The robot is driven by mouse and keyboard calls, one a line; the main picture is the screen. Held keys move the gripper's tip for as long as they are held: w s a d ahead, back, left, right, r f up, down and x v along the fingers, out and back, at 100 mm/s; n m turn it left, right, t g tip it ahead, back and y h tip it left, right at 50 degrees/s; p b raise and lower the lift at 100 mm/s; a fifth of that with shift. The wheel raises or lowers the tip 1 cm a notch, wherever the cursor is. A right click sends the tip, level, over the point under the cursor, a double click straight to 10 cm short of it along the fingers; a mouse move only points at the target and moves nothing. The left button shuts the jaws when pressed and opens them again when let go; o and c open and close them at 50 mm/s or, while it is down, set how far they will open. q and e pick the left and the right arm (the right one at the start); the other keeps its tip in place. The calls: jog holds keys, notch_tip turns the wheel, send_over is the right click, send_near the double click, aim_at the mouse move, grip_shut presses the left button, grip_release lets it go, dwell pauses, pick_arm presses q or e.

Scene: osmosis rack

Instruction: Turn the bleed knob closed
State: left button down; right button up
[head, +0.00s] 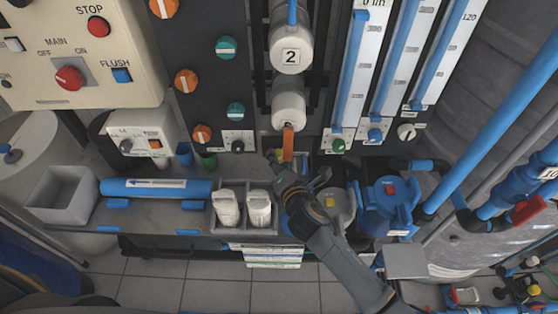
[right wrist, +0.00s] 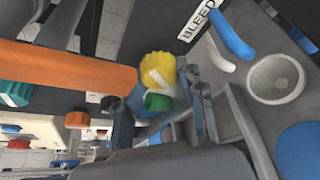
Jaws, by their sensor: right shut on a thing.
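The bleed knob (right wrist: 159,70) is yellow with a white pointer mark. In the right wrist view it sits on the dark panel beside a white BLEED label (right wrist: 197,18). My right gripper (right wrist: 172,92) is shut on the yellow knob, with one finger on each side. A small green part (right wrist: 157,102) shows just below the knob, between the fingers. In the head view my right gripper (head: 286,166) is at the panel's lower edge, below the orange lever, and hides the knob. My left gripper is not in view.
The orange lever (head: 288,143) hangs close above my right gripper and crosses the right wrist view (right wrist: 70,75). Blue-tubed flow meters (head: 352,75) stand to the right. Two white bottles (head: 228,208) (head: 259,208) stand in a holder to the left. A blue housing (head: 387,205) stands at the right.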

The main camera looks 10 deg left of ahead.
jog(key=o, duration=1.2)
jog(key=v, duration=1.2)
